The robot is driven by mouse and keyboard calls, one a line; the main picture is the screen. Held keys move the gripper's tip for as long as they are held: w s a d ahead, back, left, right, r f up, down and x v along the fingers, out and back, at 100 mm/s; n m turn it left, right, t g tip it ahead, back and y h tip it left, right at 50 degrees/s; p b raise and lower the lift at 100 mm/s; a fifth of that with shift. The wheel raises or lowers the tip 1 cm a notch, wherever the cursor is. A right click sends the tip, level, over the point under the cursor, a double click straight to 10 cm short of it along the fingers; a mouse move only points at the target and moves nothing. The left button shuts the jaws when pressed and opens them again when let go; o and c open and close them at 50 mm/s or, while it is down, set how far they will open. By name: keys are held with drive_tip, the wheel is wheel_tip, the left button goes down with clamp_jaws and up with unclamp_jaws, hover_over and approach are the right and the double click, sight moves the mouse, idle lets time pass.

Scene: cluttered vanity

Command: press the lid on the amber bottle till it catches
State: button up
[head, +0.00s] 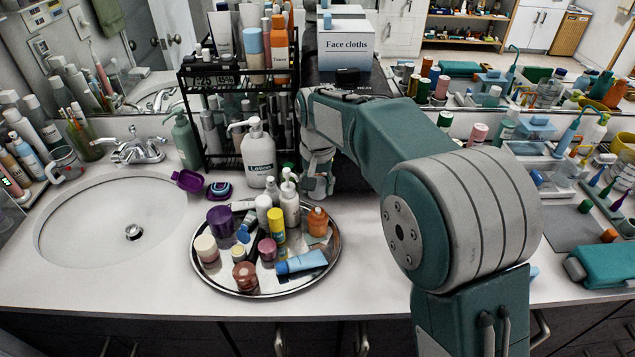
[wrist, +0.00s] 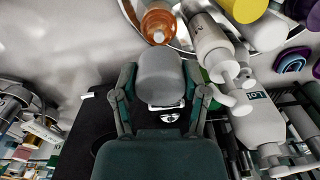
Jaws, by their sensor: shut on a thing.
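The amber bottle (head: 318,222) stands upright on the round metal tray (head: 240,292), near its right rim. In the wrist view the bottle (wrist: 158,22) is at the top, with its orange neck facing my gripper. My gripper (wrist: 160,92) is shut on a grey, rounded lid (wrist: 159,72), one finger on each side. The lid is apart from the bottle in the head view, and appears just below its neck in the wrist view. In the head view my gripper (head: 318,182) is behind the tray, and the lid is hard to make out there.
White pump bottles (head: 289,203), a yellow tube (head: 276,224), a blue tube (head: 302,262) and several jars crowd the tray. A lotion bottle (head: 259,155) and a black rack (head: 240,85) stand behind it. The sink (head: 100,222) is left. Counter right of the tray is partly hidden by my arm.

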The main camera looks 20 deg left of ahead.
sight(317, 213)
drive_tip(key=shift+f, duration=2.85)
idle(0.4)
drive_tip(key=o, duration=0.8)
drive_tip(key=shift+r, duration=3.5)
